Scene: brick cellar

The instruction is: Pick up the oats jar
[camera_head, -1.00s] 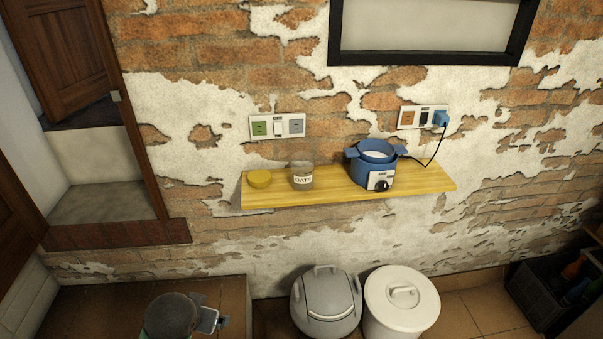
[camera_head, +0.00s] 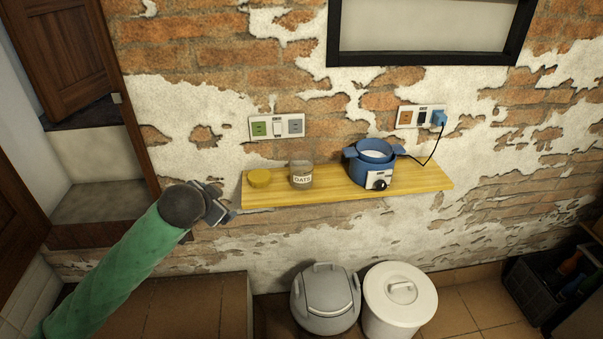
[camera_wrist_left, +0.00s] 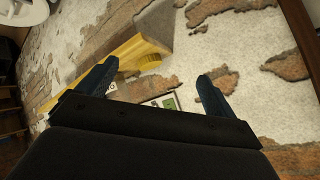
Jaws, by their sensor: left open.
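The oats jar (camera_head: 301,175) is a small clear jar with a white OATS label. It stands upright and without a lid on the yellow wooden shelf (camera_head: 340,191), between a round yellow lid (camera_head: 259,178) and a blue pot. My left gripper (camera_head: 224,213) is just left of the shelf's left end, apart from the jar and empty. In the left wrist view its two fingers (camera_wrist_left: 158,84) are spread wide. There the yellow lid (camera_wrist_left: 150,61) shows beyond them, and the jar is mostly hidden behind the left finger. My right gripper is in neither view.
The blue pot (camera_head: 373,165) stands on the shelf right of the jar, its cord running to a blue plug (camera_head: 439,118) in the wall. Sockets (camera_head: 277,127) are above the jar. Two bins (camera_head: 326,300) (camera_head: 400,303) stand on the floor below the shelf.

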